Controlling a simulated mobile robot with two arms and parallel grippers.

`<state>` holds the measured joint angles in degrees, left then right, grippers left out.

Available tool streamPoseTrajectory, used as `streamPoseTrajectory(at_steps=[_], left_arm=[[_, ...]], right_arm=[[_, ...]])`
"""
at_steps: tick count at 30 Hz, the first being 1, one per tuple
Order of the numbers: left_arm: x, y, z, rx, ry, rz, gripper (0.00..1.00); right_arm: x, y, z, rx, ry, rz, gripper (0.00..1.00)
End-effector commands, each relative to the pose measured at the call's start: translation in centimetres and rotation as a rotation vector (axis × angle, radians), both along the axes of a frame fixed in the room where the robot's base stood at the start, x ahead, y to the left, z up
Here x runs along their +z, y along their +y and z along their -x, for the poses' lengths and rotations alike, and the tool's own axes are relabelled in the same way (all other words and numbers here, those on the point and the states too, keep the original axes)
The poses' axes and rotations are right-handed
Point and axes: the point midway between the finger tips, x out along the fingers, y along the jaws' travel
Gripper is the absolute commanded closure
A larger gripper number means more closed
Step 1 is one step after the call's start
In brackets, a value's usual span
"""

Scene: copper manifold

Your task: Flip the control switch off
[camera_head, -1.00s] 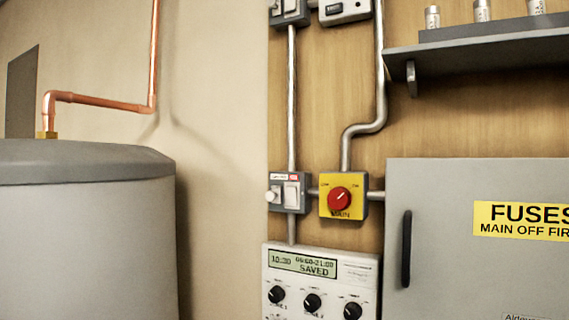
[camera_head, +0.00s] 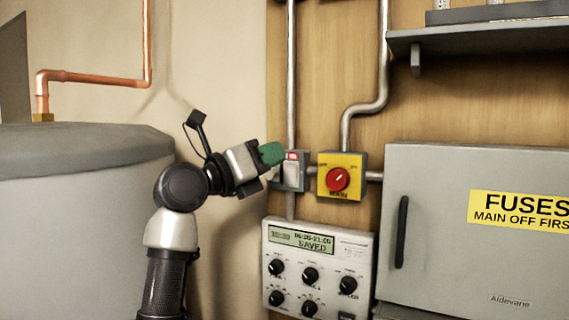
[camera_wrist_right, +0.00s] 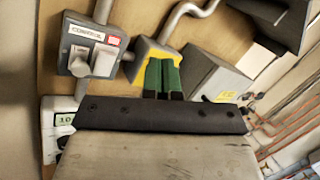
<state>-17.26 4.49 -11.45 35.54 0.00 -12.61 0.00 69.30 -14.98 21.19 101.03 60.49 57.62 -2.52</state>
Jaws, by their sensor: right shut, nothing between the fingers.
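The control switch (camera_head: 291,170) is a grey wall box left of the yellow isolator. In the right wrist view the box (camera_wrist_right: 70,42) carries a CONTROL label, a small red-and-white label and two white rockers (camera_wrist_right: 104,61). My right gripper (camera_head: 272,153) has green fingertips, shut and empty, at the box's left upper side in the head view, covering its left part. In the right wrist view the fingertips (camera_wrist_right: 162,74) lie right of the box, over the yellow isolator's lower edge. I cannot tell whether they touch anything. My left gripper is not in view.
The yellow isolator (camera_head: 354,159) with a red knob adjoins on the right. A white timer panel (camera_head: 330,245) sits below. The grey fuse cabinet (camera_head: 430,180) and shelf (camera_head: 480,38) are at right. A grey tank (camera_head: 70,220) stands at left.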

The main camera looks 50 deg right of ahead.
Motion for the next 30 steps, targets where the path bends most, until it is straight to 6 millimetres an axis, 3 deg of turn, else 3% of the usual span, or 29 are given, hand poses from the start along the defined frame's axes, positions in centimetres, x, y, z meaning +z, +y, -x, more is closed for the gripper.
streamPoseTrajectory(at_steps=[2, 6, 12, 25, 30], left_arm=[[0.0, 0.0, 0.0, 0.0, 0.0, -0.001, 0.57], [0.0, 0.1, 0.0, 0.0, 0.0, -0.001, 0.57], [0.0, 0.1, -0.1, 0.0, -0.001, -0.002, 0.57], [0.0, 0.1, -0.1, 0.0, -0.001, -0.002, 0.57], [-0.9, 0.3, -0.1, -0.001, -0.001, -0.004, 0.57]], right_arm=[[0.9, -0.2, 0.4, 0.055, -0.159, -0.232, 1.0], [1.7, 1.3, 0.1, 0.17, -0.328, -0.574, 1.0], [3.0, 4.1, -0.1, 0.291, -0.412, -0.847, 1.0], [3.2, 4.8, -0.1, 0.314, -0.422, -0.899, 1.0], [2.2, 4.7, -0.3, 0.316, -0.42, -0.899, 1.0]])
